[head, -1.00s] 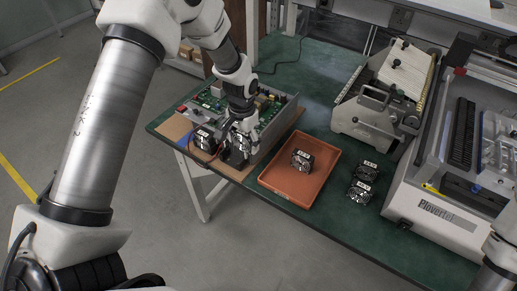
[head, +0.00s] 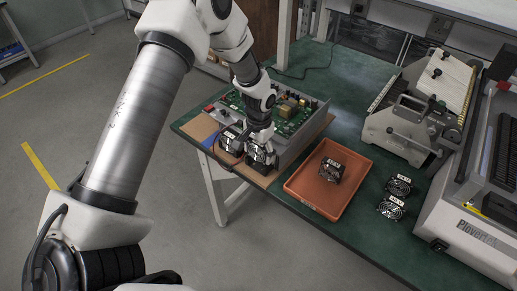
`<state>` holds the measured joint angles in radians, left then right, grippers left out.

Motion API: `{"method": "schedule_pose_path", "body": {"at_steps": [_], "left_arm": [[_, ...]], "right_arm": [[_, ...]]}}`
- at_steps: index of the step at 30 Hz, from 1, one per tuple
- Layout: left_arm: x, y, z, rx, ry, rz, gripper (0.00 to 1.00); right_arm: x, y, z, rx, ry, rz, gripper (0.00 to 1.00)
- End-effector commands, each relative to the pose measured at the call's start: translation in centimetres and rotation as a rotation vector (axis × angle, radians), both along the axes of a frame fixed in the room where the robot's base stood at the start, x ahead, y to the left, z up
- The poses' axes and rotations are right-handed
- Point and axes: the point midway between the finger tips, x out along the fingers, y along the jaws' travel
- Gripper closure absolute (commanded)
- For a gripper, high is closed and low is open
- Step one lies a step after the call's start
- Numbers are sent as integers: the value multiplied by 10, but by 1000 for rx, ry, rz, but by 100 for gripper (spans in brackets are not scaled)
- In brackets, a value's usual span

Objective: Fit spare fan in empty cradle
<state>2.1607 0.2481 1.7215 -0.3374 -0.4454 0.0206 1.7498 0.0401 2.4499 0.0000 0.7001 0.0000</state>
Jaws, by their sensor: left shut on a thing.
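My left gripper (head: 261,138) points down at the front edge of an open chassis (head: 297,150) with a green circuit board. It is shut on a dark fan (head: 261,158). This fan sits at the chassis front, right beside another fan (head: 231,139). The cradle under the held fan is hidden, and I cannot tell whether the fan is fully seated. A labelled fan (head: 331,171) stands in the orange tray (head: 308,198). My right gripper is not in view.
Two more fans, an upper one (head: 399,186) and a lower one (head: 391,208), lie on the green table (head: 350,228) right of the tray. A grey fixture (head: 405,130) and a large white machine (head: 465,225) fill the right side.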

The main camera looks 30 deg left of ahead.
Motion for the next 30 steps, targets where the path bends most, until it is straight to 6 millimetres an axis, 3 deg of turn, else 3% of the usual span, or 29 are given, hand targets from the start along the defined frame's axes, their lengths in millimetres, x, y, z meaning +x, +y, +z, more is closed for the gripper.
{"method": "schedule_pose_path", "body": {"at_steps": [30], "left_arm": [[0, -1, 0, 0, -1, 0, 64]], "right_arm": [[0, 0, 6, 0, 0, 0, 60]]}}
